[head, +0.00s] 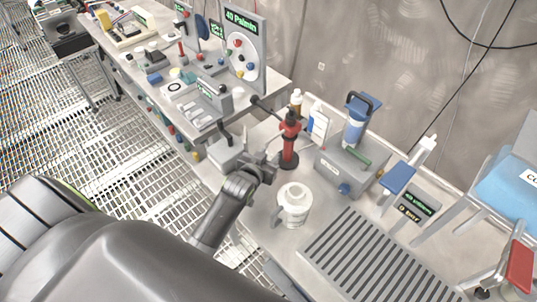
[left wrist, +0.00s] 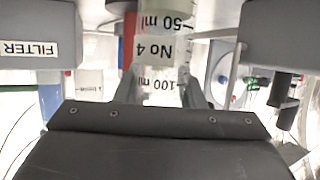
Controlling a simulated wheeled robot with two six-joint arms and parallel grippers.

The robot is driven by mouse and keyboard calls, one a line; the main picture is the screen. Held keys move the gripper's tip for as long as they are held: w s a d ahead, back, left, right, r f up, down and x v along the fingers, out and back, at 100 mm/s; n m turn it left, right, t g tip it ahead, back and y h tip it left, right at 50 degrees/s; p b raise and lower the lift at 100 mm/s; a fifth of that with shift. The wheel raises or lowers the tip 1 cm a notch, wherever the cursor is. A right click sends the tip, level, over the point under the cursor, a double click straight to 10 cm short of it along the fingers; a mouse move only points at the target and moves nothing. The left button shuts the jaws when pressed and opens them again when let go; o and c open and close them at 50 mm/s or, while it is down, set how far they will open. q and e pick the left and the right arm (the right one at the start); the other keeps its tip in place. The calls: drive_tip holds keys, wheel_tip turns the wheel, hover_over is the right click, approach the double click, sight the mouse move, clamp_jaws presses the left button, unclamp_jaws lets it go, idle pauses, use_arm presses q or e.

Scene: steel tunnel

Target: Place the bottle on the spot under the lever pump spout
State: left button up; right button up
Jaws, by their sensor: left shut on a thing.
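My left gripper (head: 268,164) is shut close to the front left of the red lever pump (head: 289,150), which stands upright on the bench with its dark lever reaching left. In the left wrist view, the clear bottle (left wrist: 158,47) is between my left fingers (left wrist: 160,92), with a "No 4" label and 50 ml and 100 ml marks. In the head view I cannot make out this bottle; the gripper seems to hide it. The spot under the spout is hidden too. I cannot tell whether the bottle touches the bench. My right gripper is not in view.
A white jug (head: 294,204) stands just right of my left gripper. Behind the pump are a brown bottle (head: 296,101) and a white bottle (head: 319,123). A grey box (head: 343,171) is to the right, and a slotted grate (head: 370,255) lies in front.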

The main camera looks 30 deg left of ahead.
use_arm(q)
drive_tip(key=o, duration=0.9)
drive_tip(key=shift+w+f, duration=0.3)
drive_tip(key=shift+w, duration=0.1)
drive_tip(key=shift+o, duration=1)
drive_tip(key=shift+s+r, duration=0.15)
drive_tip(key=shift+r, duration=0.25)
drive_tip(key=shift+s, duration=0.15)
drive_tip(key=b+v, duration=0.1)
drive_tip(key=v, duration=1)
drive_tip(key=shift+s+r, duration=0.15)
drive_tip(key=shift+s, duration=0.05)
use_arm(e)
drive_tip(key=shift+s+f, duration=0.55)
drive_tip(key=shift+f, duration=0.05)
